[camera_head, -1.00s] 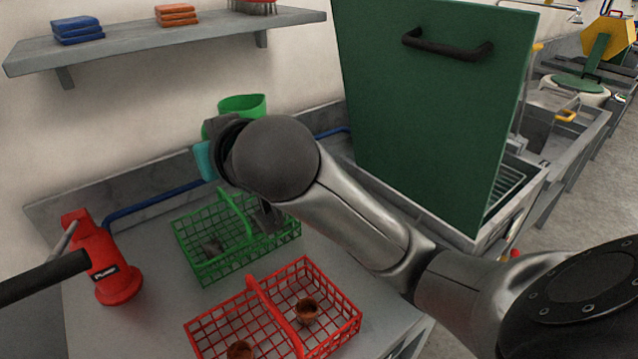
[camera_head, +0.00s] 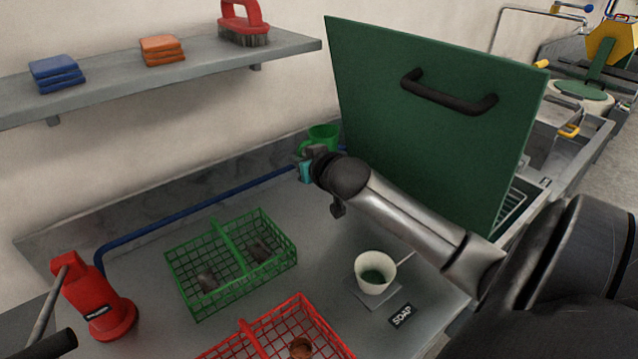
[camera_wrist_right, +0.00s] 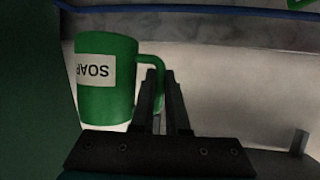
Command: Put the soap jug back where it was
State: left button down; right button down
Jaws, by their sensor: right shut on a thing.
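The green soap jug (camera_head: 322,135) is held up in front of the back wall, left of the green lid, and looks roughly upright. In the right wrist view the jug (camera_wrist_right: 105,85) shows a white SOAP label, upside down in that picture. My right gripper (camera_head: 312,156) is shut on its handle, and the two dark fingers (camera_wrist_right: 160,78) show at the handle. A black SOAP plate (camera_head: 402,316) lies on the counter at the front right. My left gripper is not in view.
A white cup (camera_head: 375,272) with green content stands on a square pad beside the SOAP plate. A green basket (camera_head: 205,234), a red basket (camera_head: 250,328) and a red pump (camera_head: 95,310) are to the left. The raised green lid (camera_head: 425,135) blocks the right. A shelf (camera_head: 160,75) hangs above.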

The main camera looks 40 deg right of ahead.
notch_tip(320, 180, down, 16)
jog(key=b, duration=0.4)
jog(key=shift+r, duration=0.25)
jog(key=shift+f+b, duration=0.8)
jog(key=shift+f, duration=1.35)
jog(key=shift+f, duration=0.1)
jog(key=c, duration=1.4)
grip_release()
jog(key=shift+f, duration=0.1)
jog(key=o, duration=0.5)
jog(key=shift+r, duration=0.25)
jog(key=p+v, duration=0.3)
jog(key=v, duration=0.9)
